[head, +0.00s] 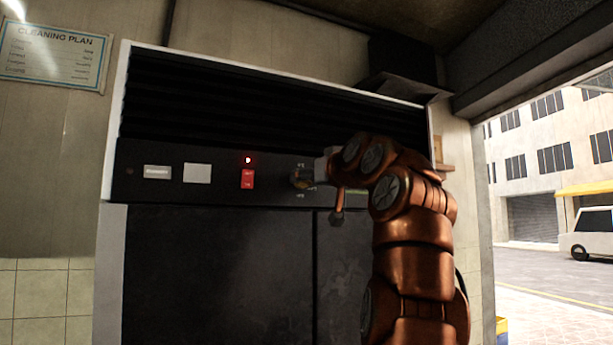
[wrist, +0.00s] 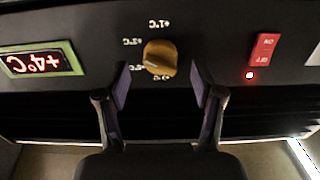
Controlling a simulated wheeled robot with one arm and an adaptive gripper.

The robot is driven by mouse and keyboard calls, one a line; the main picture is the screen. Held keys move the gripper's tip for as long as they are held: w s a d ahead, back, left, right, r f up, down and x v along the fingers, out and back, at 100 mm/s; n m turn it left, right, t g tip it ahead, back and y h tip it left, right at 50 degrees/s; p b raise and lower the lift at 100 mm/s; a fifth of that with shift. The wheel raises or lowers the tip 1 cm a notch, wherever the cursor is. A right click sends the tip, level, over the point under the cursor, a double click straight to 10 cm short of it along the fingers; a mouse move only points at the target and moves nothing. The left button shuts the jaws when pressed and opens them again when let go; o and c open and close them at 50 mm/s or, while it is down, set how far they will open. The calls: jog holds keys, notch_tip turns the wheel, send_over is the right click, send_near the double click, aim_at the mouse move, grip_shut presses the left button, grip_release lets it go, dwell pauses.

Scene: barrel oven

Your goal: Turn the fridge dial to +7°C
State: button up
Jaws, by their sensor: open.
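The fridge dial (wrist: 160,58) is a round orange-brown knob on a black panel, seen upside down in the wrist view. Temperature marks ring it; +1°C reads at the picture's top, and others are partly hidden or too small to read. A green-framed display (wrist: 42,61) glows +4°C in red. My gripper (wrist: 161,82) is open, its two dark fingertips on either side of the dial and slightly below it in the picture, with visible gaps. In the head view the dial (head: 301,178) shows at my gripper's tip, partly hidden by it.
A red on/off switch (head: 248,179) with a lit red lamp (head: 248,160) sits left of the dial in the head view. Two white labels (head: 197,173) are further left. Dark louvres (head: 250,105) lie above the panel and dark doors (head: 220,270) below. My arm covers the right side.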

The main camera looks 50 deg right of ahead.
jog(key=x, duration=0.2)
jog(key=shift+w+d+p, duration=0.1)
jog(key=shift+w+p, duration=0.2)
jog(key=shift+p, duration=0.05)
jog(key=c, duration=1.1)
